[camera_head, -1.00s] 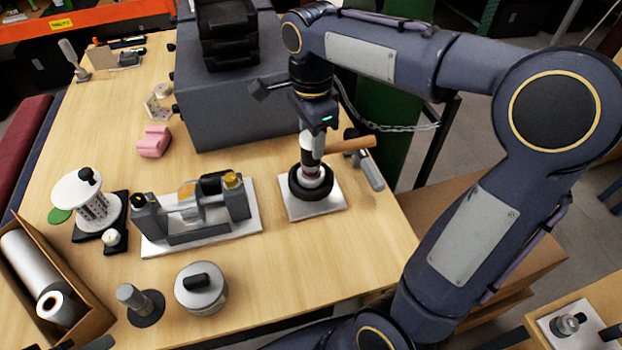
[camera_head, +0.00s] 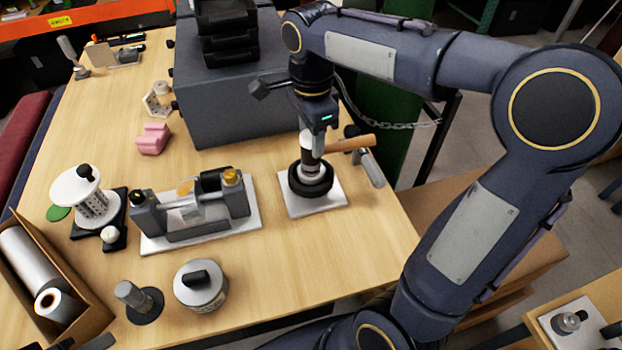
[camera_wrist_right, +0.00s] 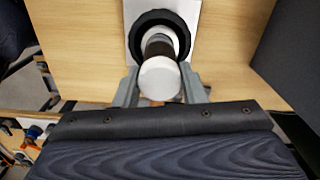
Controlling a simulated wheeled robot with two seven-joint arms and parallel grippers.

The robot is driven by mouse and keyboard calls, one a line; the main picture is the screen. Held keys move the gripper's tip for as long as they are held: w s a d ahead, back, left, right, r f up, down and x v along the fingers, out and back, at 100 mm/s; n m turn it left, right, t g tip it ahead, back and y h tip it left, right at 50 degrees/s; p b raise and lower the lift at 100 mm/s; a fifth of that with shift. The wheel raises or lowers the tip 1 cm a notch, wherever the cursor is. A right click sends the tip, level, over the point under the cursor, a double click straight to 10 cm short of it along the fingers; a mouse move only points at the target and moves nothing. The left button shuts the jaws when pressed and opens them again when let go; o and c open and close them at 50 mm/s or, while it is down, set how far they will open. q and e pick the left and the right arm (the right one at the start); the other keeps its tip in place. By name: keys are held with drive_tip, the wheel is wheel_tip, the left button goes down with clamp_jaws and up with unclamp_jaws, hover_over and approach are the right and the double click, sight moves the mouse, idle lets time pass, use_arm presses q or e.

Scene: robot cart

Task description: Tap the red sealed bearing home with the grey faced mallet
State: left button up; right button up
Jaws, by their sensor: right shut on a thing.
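My right gripper (camera_head: 313,134) points down, shut on a white-ended cylinder with a dark band (camera_head: 311,152). In the right wrist view the grey fingers stand either side of its white end (camera_wrist_right: 160,78). The cylinder stands over a black ring (camera_head: 310,182) with a pale inner collar, on a white plate (camera_head: 318,207). I cannot tell whether it touches the collar. No red bearing can be made out; the cylinder and ring may hide it. The mallet, with wooden handle (camera_head: 352,144) and grey head (camera_head: 370,169), is just behind and right of the ring. My left gripper is not identifiable.
A grey fixture (camera_head: 190,217) on a white plate stands left. A lidded round pot (camera_head: 200,286) and a round-based post (camera_head: 138,299) are in front. A large grey box (camera_head: 232,108) stands behind. The table between the pot and right edge is clear.

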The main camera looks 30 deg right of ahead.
drive_tip(key=shift+f+b, duration=0.3)
drive_tip(key=shift+f, duration=0.2)
drive_tip(key=shift+r, duration=0.1)
idle(0.4)
drive_tip(key=shift+r+p, duration=0.7)
drive_tip(key=shift+p, duration=0.1)
